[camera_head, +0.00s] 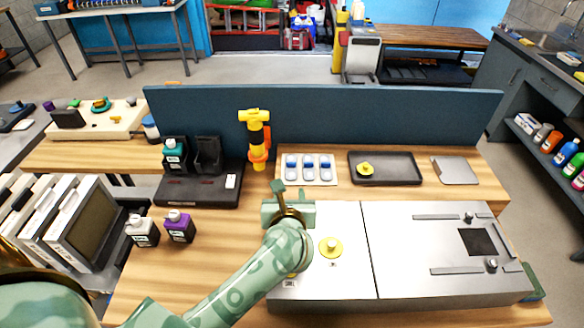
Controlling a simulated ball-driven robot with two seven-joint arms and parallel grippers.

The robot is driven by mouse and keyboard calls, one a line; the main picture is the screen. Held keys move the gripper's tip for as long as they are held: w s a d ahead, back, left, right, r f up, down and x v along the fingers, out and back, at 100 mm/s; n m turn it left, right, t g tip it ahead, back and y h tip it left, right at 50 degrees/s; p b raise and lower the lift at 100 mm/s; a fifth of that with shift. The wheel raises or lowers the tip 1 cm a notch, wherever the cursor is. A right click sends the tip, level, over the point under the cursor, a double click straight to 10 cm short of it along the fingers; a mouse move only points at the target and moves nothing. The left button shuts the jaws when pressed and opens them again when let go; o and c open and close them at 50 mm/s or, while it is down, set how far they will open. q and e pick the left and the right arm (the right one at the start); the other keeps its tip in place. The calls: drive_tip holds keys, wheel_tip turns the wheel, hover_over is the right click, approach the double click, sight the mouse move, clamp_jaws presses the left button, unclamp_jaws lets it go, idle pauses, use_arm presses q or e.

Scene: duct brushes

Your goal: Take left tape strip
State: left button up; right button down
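The left tape strip (291,167) is at the card's left end. My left gripper (287,196) is in front of the card, below the left strip in the picture, and apart from it as far as I can see. Its green arm reaches in from the lower left and hides most of the fingers, so their opening is unclear. My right gripper is out of view.
A dark tray (402,178) is to the right. A large metal box (400,270) fills the bench's front right. Two bottles (179,228) (143,232) stand at left.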

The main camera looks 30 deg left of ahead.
use_arm(q)
drive_tip(key=b, duration=0.2)
approach(291, 167)
drive_tip(key=shift+x, duration=1.2)
drive_tip(key=b+x, duration=0.1)
drive_tip(key=x, duration=0.4)
drive_tip(key=shift+w+a, duration=0.1)
drive_tip(key=shift+w, duration=0.15)
drive_tip(key=shift+s+r, duration=0.1)
drive_tip(key=c, duration=0.6)
